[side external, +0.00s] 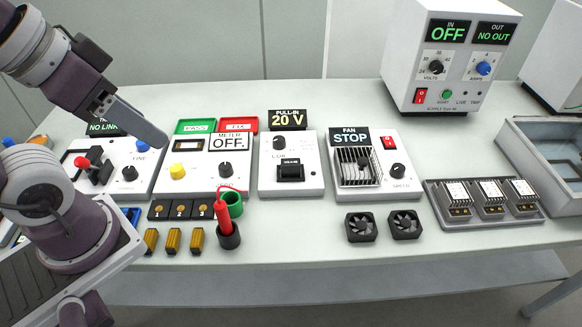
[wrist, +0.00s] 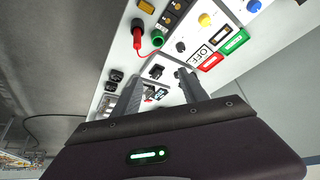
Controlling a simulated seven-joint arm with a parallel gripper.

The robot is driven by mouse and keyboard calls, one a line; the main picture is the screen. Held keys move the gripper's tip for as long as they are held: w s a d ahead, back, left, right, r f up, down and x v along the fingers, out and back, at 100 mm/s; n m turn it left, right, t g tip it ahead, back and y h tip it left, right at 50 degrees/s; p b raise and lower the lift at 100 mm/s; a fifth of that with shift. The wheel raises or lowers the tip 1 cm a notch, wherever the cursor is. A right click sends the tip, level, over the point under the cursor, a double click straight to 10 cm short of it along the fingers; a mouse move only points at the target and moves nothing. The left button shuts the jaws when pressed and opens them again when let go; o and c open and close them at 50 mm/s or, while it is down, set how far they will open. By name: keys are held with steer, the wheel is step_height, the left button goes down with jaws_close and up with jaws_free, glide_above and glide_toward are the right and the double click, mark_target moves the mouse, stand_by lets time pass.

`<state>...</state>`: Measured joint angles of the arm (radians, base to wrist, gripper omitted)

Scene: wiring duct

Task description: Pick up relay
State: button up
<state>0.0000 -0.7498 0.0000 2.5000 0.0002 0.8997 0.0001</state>
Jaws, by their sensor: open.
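Several small white-labelled blocks with orange bases, which look like relays (side external: 491,193), stand in a row in a grey tray (side external: 468,222) at the right of the table in the side view. I cannot clearly make them out in the wrist view. My gripper (side external: 158,138) is at the upper left in the side view, in the air above the left-hand panels and far from the tray. In the wrist view the two fingers (wrist: 160,78) are apart with nothing held between them. The white pull-in panel (side external: 308,183) has a black socket-like part on its face.
The fan panel (side external: 400,183) stands between the pull-in panel and the tray, with two small fans (side external: 361,227) before it. A power supply (side external: 440,75) stands behind. A red probe (side external: 226,230) stands upright in a black holder. A grey open bin (side external: 560,200) lies far right.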

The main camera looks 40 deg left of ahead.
steer(key=w+a+f+m+t+y, duration=0.15)
steer(key=w+a+f, duration=0.3)
steer(key=w, duration=0.55)
steer(key=w+a+f+m+t, duration=0.1)
steer(key=w+a+f+m, duration=0.2)
steer(key=w+a, duration=0.55)
steer(key=m+t+h, duration=0.1)
steer(key=m+h, duration=0.4)
steer(key=h, duration=0.5)
glide_toward(284, 162)
steer(key=w+f, duration=0.2)
steer(key=shift+w+d+f+n, duration=0.2)
steer(key=shift+w+d+n, duration=0.05)
steer(key=shift+w+d, duration=0.05)
steer(key=shift+s+d+h, duration=0.15)
steer(key=shift+d+h, duration=0.15)
steer(key=shift+h, duration=0.15)
steer(key=shift+t, duration=0.25)
steer(key=x, duration=0.7)
steer(key=shift+s+d, duration=0.2)
steer(key=shift+s, duration=0.05)
jaws_close()
